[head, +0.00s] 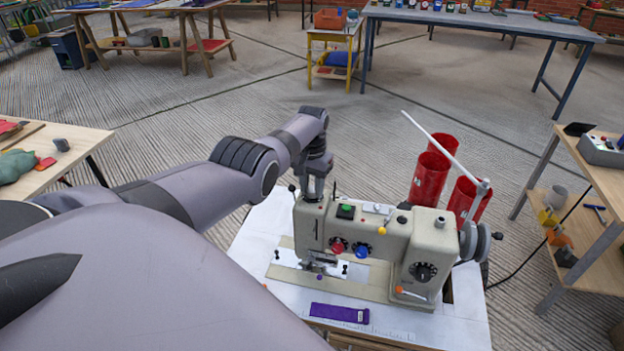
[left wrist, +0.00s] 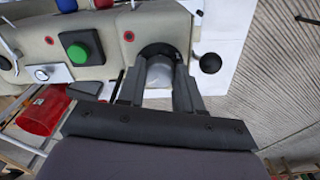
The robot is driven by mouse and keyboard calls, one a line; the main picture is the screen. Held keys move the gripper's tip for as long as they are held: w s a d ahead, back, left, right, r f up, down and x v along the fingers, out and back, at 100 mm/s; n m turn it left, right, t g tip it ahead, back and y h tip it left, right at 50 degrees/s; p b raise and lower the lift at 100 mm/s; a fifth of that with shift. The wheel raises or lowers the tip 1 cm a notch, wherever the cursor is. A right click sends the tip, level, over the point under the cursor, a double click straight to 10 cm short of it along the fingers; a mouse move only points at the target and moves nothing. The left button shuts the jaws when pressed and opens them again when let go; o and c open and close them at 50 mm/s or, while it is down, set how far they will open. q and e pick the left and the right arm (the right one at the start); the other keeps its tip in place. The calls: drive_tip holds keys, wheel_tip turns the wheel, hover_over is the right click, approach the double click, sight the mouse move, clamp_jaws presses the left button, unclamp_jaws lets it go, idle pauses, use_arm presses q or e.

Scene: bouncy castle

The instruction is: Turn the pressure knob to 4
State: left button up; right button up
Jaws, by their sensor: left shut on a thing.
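The beige sewing machine (head: 370,240) stands on a white table. My left gripper (head: 313,195) points down onto the top of the machine's left end. In the left wrist view, the fingers of my left gripper (left wrist: 158,85) are shut on a round knob (left wrist: 160,70), taken to be the pressure knob. It has a pale grey face and sits in a dark round surround. The fingers hide its sides, and I cannot read any number on it. In the head view this knob is hidden by my gripper. My right gripper is not in view.
A green button (head: 346,211) and a black ball knob (left wrist: 210,63) are near the gripper. Red, blue and black dials face the front. Red thread cones (head: 430,178) and a pale rod (head: 437,142) stand behind. A purple strip (head: 339,313) lies in front.

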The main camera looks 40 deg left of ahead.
sight(312, 190)
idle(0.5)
use_arm(q)
drive_tip(key=o, duration=1)
drive_tip(key=shift+o, duration=0.2)
wheel_tip(312, 190, up, 6)
drive_tip(key=p, duration=0.3)
drive_tip(key=shift+f+p, duration=0.15)
drive_tip(key=shift+p, duration=0.2)
drive_tip(key=shift+r, duration=0.7)
